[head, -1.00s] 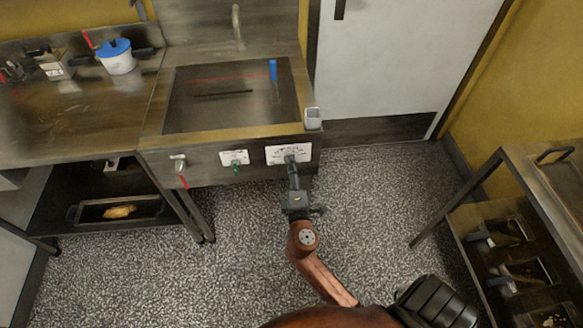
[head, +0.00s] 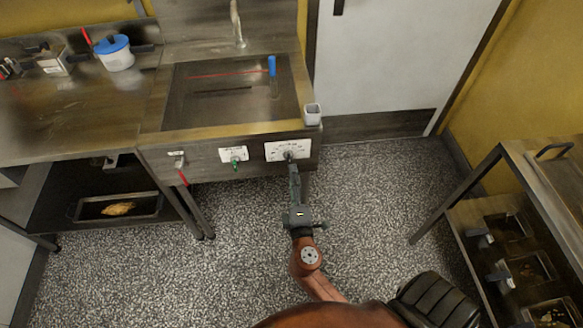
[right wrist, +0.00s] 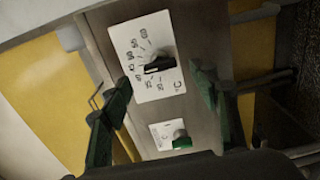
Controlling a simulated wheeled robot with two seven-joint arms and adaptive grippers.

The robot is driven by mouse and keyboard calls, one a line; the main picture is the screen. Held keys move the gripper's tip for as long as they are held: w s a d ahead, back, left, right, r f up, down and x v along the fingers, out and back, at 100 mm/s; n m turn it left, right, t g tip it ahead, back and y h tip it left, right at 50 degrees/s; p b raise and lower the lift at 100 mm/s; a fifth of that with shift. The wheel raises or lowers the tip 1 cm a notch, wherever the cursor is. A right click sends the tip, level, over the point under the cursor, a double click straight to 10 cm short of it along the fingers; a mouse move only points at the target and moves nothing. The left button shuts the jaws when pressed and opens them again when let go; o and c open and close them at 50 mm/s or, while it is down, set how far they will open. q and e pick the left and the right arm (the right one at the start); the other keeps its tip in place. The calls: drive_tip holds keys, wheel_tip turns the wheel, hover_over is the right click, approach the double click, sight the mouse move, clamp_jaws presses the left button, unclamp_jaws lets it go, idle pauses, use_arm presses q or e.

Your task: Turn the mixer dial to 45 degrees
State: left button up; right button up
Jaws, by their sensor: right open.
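The mixer dial is a black knob (right wrist: 158,65) on a white plate (right wrist: 143,45) printted with a number scale and °C, in the right wrist view. In the head view its plate (head: 274,151) is at the right end of the sink's front panel; my gripper hides most of the knob there. My right gripper (head: 290,160) is in front of this plate. In the right wrist view its two fingers (right wrist: 163,92) are spread wide, with the knob beyond and between them, and nothing held. I cannot tell whether a fingertip touches the panel. My left gripper is not in view.
A green knob (head: 234,162) on a smaller plate and a red-handled valve (head: 181,170) are left of the dial. A grey cup-like holder (head: 312,114) sits at the panel's upper right corner. The speckled floor (head: 370,200) is clear; a shelf table (head: 545,165) stands at right.

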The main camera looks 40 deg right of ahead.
drive_tip(key=v, duration=0.6)
drive_tip(key=shift+d, duration=0.1)
idle(0.3)
